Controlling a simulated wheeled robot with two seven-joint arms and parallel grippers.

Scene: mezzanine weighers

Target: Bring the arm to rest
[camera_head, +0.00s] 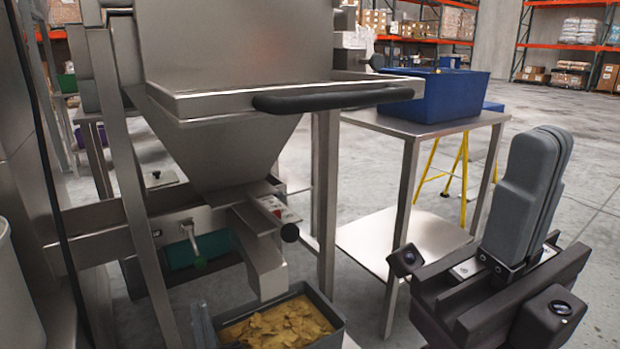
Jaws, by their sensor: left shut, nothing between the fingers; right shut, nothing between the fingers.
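My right gripper (552,140) stands at the right of the view, with its grey fingers pointing up and pressed together. Nothing is between them. Its dark body is at the lower right, in front of the steel table and apart from it. A narrow grey tip of my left gripper (202,322) shows at the bottom edge, just left of the bin of chips. It is shut, and the rest of it is below the picture.
A steel weigher hopper (222,152) with a black handle (330,97) fills the left and centre. Its chute ends above a grey bin (325,309) of yellow chips (280,325). A steel table (432,128) carries a blue crate (445,97). Open floor lies at the right.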

